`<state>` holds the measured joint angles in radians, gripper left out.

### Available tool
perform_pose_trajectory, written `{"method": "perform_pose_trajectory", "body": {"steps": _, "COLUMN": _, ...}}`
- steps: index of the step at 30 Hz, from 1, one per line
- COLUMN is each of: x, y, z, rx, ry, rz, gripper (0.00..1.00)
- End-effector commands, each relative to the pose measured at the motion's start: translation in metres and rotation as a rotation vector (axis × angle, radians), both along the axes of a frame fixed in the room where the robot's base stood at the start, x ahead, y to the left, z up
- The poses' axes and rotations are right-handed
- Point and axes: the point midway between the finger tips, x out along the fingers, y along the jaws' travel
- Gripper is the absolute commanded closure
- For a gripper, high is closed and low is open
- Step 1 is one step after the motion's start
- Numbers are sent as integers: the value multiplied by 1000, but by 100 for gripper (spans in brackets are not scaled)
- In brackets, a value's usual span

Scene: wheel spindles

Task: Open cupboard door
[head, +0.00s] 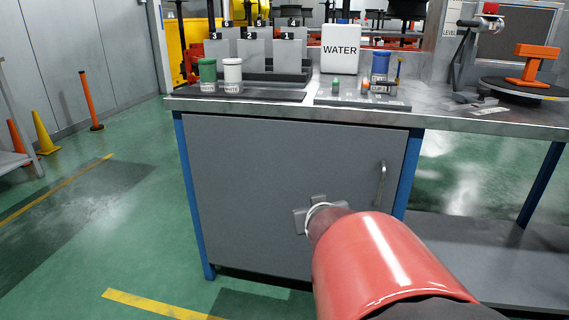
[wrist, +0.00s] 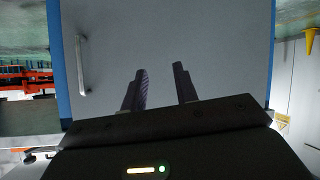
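The cupboard door (head: 270,180) is a flat grey panel under the workbench, framed by blue legs, and it looks shut. Its metal handle (head: 380,184) is a vertical bar near the door's right edge. In the wrist view the picture is turned over, and the handle (wrist: 82,66) shows at the left of the door (wrist: 220,45). My gripper (head: 308,215) is in front of the door, left of and lower than the handle. In the wrist view its two fingers (wrist: 160,82) stand apart with nothing between them. My red arm hides the door's lower right part.
The bench top (head: 450,122) carries a white WATER container (head: 340,50), a green-lidded jar (head: 208,74), a white jar (head: 232,74) and an orange part on a turntable (head: 537,65). Cones (head: 43,133) and an orange post (head: 90,100) stand at left. Floor left of the cupboard is clear.

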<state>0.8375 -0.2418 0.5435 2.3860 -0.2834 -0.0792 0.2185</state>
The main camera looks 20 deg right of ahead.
Motion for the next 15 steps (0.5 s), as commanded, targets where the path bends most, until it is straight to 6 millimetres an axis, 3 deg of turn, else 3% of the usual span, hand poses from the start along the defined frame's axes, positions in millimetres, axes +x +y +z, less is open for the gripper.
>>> {"method": "perform_pose_trajectory", "body": {"steps": 5, "x": 16, "y": -46, "z": -16, "rx": -3, "ry": -84, "rz": -23, "gripper": 71}}
{"method": "perform_pose_trajectory", "body": {"steps": 9, "x": 24, "y": -97, "z": -26, "rx": 0, "ry": -204, "rz": -35, "gripper": 71}}
{"method": "perform_pose_trajectory", "body": {"steps": 15, "x": 15, "y": -161, "z": -22, "rx": 7, "ry": -408, "rz": -48, "gripper": 71}}
